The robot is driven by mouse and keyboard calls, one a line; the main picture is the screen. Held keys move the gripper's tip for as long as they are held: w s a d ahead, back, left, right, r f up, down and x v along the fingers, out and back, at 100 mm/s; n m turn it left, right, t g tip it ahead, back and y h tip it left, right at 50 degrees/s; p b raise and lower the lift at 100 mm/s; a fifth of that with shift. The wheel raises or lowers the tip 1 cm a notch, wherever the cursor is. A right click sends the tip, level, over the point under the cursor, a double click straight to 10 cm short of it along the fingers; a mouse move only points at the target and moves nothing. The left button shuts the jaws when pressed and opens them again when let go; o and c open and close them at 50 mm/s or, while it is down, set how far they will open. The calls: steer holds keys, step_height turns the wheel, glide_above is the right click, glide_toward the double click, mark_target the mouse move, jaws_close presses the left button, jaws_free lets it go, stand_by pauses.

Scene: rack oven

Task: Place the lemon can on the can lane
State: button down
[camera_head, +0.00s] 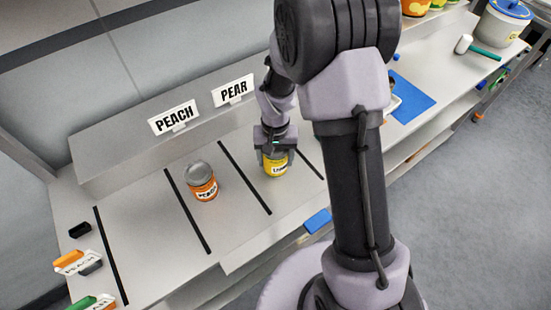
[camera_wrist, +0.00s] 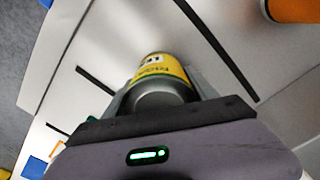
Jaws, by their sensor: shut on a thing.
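The lemon can (camera_head: 275,169) is yellow, with a partly readable label. My gripper (camera_head: 275,153) is shut around it from above. The can looks upright, at or just above the light counter (camera_head: 140,225), in the lane between two black divider strips; whether it touches the surface I cannot tell. In the wrist view the yellow can (camera_wrist: 160,66) sits between the fingers of my gripper (camera_wrist: 158,88), its grey lid nearest the camera.
An orange peach can (camera_head: 203,187) stands in the lane to the left. PEACH (camera_head: 173,118) and PEAR (camera_head: 233,91) signs stand on the ledge behind. Black strips (camera_head: 187,210) divide the lanes. A blue block (camera_head: 317,221) is at the front edge. Loose label holders (camera_head: 78,262) lie far left.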

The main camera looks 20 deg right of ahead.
steer(key=shift+f, duration=0.2)
steer(key=shift+c, duration=1.3)
jaws_free()
steer(key=shift+r, duration=0.15)
